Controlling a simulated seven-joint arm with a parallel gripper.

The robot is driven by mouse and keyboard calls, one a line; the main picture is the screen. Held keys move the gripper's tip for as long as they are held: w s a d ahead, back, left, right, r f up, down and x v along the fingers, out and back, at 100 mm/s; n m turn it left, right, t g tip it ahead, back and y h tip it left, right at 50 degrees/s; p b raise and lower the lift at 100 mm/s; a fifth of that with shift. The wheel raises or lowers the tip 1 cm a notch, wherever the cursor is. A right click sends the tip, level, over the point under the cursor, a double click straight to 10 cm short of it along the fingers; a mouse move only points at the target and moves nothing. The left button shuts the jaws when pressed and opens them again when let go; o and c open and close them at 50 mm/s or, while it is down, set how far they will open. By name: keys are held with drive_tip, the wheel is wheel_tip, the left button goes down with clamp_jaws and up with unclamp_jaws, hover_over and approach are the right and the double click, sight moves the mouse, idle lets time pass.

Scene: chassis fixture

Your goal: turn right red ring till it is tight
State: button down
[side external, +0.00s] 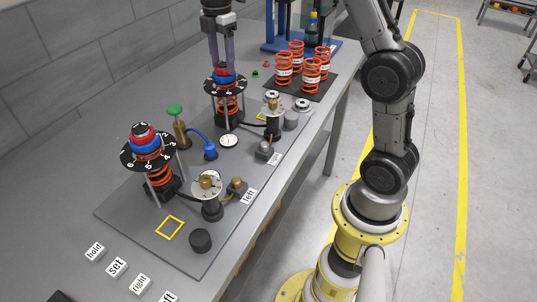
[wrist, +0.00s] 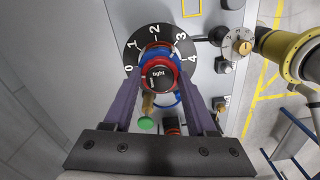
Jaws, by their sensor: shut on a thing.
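The red ring (wrist: 158,61) sits on top of a blue ring (wrist: 158,50) over a black dial (wrist: 134,56) with white numbers. A black cap marked "tight" (wrist: 159,76) is in its middle. In the side view this red ring (side external: 223,67) tops the far spring unit. My gripper (wrist: 159,73) points down with its purple fingers on either side of the red ring, shut on it. The fingertips partly hide the ring's sides. Below the dial, the red spring (side external: 229,106) shows in the side view.
A second spring unit with a red ring (side external: 143,132) and numbered dial stands nearer. A green-topped valve (side external: 175,111), blue fitting (side external: 210,150) and gauge (side external: 229,141) stand between the units. Spare red springs stand on a black mat (side external: 321,91) behind. Labelled blocks (side external: 117,267) lie in front.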

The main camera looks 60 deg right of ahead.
drive_tip(key=m, duration=1.5)
drive_tip(key=shift+m, duration=0.3)
drive_tip(key=c, duration=0.5)
unclamp_jaws()
wheel_tip(320, 180, up, 7)
drive_tip(key=shift+f, duration=0.1)
